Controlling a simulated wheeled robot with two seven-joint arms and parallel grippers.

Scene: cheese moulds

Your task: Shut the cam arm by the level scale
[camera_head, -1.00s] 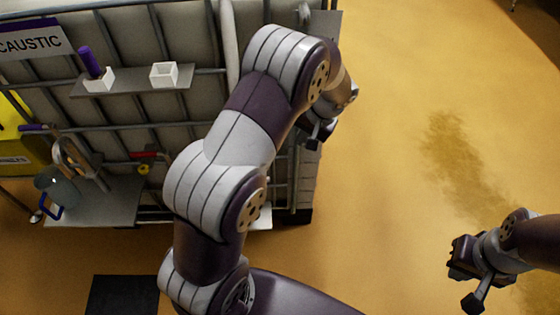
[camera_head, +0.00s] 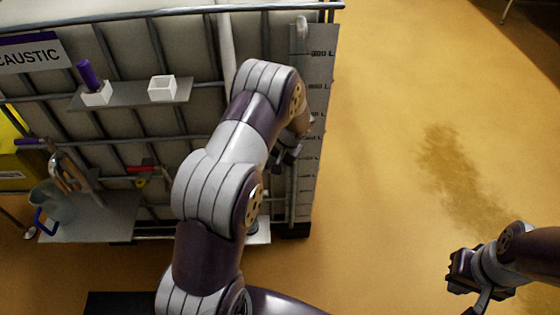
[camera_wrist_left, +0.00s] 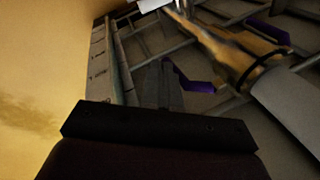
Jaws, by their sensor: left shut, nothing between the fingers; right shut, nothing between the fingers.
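In the left wrist view a purple cam arm (camera_wrist_left: 198,84) sits on the side of a brass-coloured coupling (camera_wrist_left: 232,52) that faces the level scale (camera_wrist_left: 100,62). A second purple arm (camera_wrist_left: 266,29) is on the coupling's other side. My left gripper (camera_wrist_left: 167,65) is shut and empty, its fingertips close beside the nearer cam arm; I cannot tell if they touch. In the head view the left gripper (camera_head: 288,158) is in front of the tank near the level scale (camera_head: 318,85), and my arm hides the coupling. My right gripper (camera_head: 458,275) is shut and empty over the floor.
The caged tank carries a shelf (camera_head: 130,93) with a purple-handled item (camera_head: 87,75) and a white square cup (camera_head: 162,88). A lower shelf (camera_head: 105,222) holds a jug (camera_head: 52,200). A red-handled valve (camera_head: 140,169) is left of my arm.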

